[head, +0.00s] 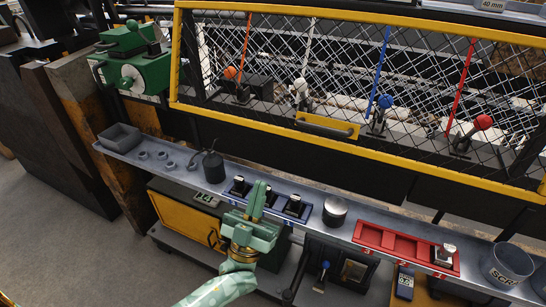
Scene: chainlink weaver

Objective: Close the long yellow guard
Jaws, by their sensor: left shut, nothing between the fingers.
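The long yellow guard (385,156) is a yellow frame with wire mesh, standing tilted across the upper right of the head view and running out of the right edge. A yellow plate with a dark bar handle (326,125) sits on its lower part. I cannot tell whether the guard is fully shut. Levers with orange, white, blue and red knobs show through or in front of the mesh. My left gripper (259,190) is shut and empty, over the shelf, below and left of the handle and apart from the guard. My right gripper is not in view.
A grey shelf (385,212) runs below the guard. It holds a grey bin (120,137), an oil can (213,166), a blue tray (238,188), a round metal weight (335,211), a red tray (405,248) and a scrap cup (507,265). A green machine part (133,68) stands left.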

